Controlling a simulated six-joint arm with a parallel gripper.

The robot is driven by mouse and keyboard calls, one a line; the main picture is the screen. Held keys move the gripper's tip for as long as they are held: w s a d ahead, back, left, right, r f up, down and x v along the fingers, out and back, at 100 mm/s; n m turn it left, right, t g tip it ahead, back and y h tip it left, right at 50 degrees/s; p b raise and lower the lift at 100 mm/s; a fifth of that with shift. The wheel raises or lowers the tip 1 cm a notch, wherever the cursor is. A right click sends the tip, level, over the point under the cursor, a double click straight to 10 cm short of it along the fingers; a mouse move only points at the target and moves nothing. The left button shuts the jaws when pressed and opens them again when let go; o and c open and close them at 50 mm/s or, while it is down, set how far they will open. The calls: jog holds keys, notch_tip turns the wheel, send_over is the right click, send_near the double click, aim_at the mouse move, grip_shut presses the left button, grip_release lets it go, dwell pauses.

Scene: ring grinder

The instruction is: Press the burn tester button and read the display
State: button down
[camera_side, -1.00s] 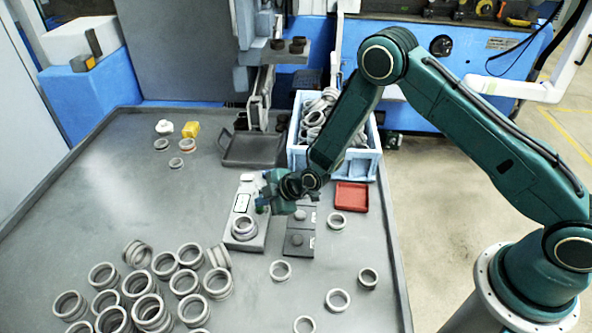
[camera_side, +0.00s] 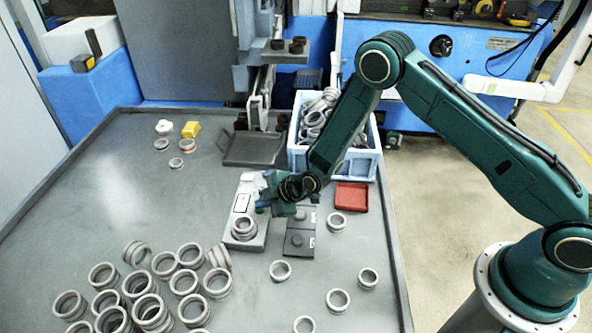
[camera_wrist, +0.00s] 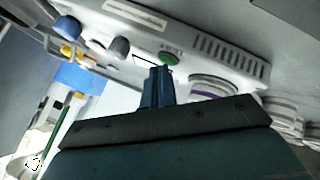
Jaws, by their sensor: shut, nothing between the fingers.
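The burn tester (camera_side: 262,241) is a light grey box on the table with a ring (camera_side: 243,226) on its front part. A pale rectangular panel (camera_side: 241,203) lies on its top, too small to read. In the wrist view, the tester's face (camera_wrist: 222,62) shows a green button (camera_wrist: 168,58) with small lettering beside it. My gripper (camera_side: 262,203) is shut and empty at the tester's right edge. In the wrist view, my shut fingertips (camera_wrist: 160,74) are just below the green button; I cannot tell if they touch it.
A dark block with round knobs (camera_side: 299,240) stands right of the tester, and a red tray (camera_side: 351,196) lies beyond it. A blue crate of rings (camera_side: 366,165) stands behind. Several loose rings (camera_side: 190,283) crowd the front left.

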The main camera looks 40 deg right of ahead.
jog(key=shift+r, duration=0.1)
dwell(0.3)
jog(key=shift+r, duration=3.45)
